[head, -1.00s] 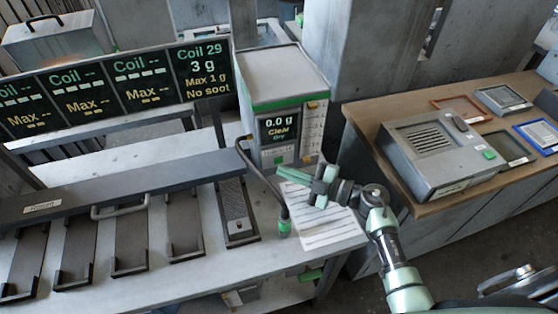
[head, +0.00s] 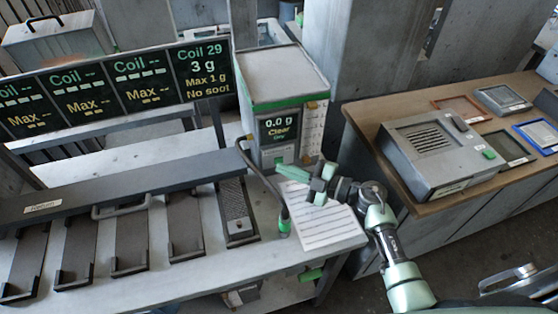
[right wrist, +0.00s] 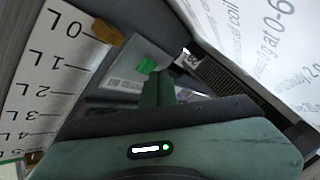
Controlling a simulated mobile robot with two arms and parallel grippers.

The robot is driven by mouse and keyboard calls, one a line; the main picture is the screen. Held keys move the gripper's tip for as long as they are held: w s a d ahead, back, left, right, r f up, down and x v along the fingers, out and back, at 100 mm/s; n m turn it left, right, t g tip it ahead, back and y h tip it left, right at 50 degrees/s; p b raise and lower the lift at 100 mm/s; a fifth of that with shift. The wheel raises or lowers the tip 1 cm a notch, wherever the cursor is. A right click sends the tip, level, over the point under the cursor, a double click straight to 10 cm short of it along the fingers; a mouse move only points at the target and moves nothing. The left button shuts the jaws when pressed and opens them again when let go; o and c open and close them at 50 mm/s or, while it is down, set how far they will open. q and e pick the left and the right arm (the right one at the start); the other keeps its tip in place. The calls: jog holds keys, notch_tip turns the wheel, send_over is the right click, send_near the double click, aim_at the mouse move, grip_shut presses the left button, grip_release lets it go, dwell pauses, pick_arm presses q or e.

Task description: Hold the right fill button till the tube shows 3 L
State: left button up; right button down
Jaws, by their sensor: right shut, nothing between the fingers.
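A grey box unit with a green band (head: 285,85) stands on the bench and its screen (head: 279,128) reads 0.0 g, Clear, Dry. A scale strip (head: 312,130) runs down its right side. In the right wrist view the scale (right wrist: 45,80) appears upside down, marked 0 L to 5 L, with an orange piece (right wrist: 107,31) by 0 L. I cannot make out a fill level. A small green block (right wrist: 147,66), possibly a button, shows beyond my fingers. My right gripper (head: 282,169) is shut and empty in front of the unit's base; contact is unclear. My left gripper is not in view.
A printed sheet (head: 325,225) lies under my right gripper. A dark hose (head: 268,178) curves down beside it. Several slotted trays (head: 130,235) fill the bench on the left. A grey vented box (head: 430,150) sits on the wooden counter at right.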

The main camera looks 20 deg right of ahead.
jog(key=shift+w, duration=0.4)
dwell(1.9)
jog(key=shift+s, duration=0.1)
dwell(3.7)
jog(key=shift+s+p, duration=0.5)
jog(key=shift+s, duration=0.2)
jog(key=shift+s+p, duration=0.35)
jog(key=shift+s, duration=0.1)
jog(key=s+p, duration=0.1)
jog(key=s, duration=0.1)
jog(key=shift+s+d, duration=0.1)
jog(key=shift+s, duration=0.25)
jog(key=shift+s+p, duration=0.35)
jog(key=shift+s, duration=0.35)
